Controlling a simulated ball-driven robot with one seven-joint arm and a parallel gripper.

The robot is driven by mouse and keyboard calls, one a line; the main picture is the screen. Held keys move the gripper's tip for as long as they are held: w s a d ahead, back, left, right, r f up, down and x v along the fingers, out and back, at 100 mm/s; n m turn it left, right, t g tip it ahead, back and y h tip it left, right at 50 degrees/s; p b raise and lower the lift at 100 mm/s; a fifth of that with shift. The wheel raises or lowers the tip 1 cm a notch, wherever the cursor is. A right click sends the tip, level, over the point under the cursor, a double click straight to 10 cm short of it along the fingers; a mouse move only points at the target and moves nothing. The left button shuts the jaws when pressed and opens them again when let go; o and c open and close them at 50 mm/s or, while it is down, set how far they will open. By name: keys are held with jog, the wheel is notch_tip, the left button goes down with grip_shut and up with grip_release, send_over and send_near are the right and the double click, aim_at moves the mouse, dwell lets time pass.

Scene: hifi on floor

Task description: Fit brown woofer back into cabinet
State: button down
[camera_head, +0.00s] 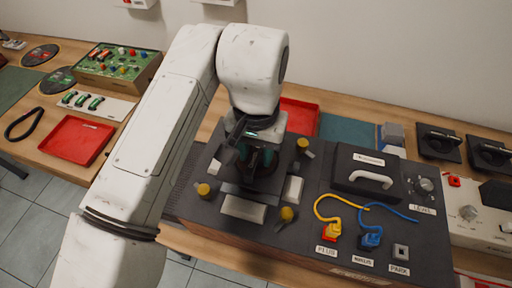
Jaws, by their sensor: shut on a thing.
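The dark cabinet (212,207) lies with its face up in the middle of the view. Yellow-topped knobs or clips (204,190) and pale blocks (243,208) surround a spot on its face. My gripper (258,158) points down over that spot, between the clips. It is shut on a dark part with a teal tint, which I take for the woofer (264,160). The fingers cover most of it and no brown shows clearly. I cannot tell whether it sits in the opening or just above it.
On the cabinet's right part are a lidded box with a white handle (372,179), yellow (330,230) and blue (372,236) leads and a knob (424,187). A red tray (77,139) and a green board (117,66) lie left, beyond my arm. Dark devices (437,142) stand back right.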

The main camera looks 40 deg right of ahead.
jog(key=shift+f, duration=0.25)
jog(key=shift+f+b, duration=0.35)
jog(key=shift+f+b, duration=0.65)
jog(key=shift+f, duration=0.4)
jog(key=shift+f, duration=0.35)
jog(key=shift+f+b, duration=0.4)
jog(key=shift+b, duration=0.05)
jog(key=c, duration=0.6)
grip_release()
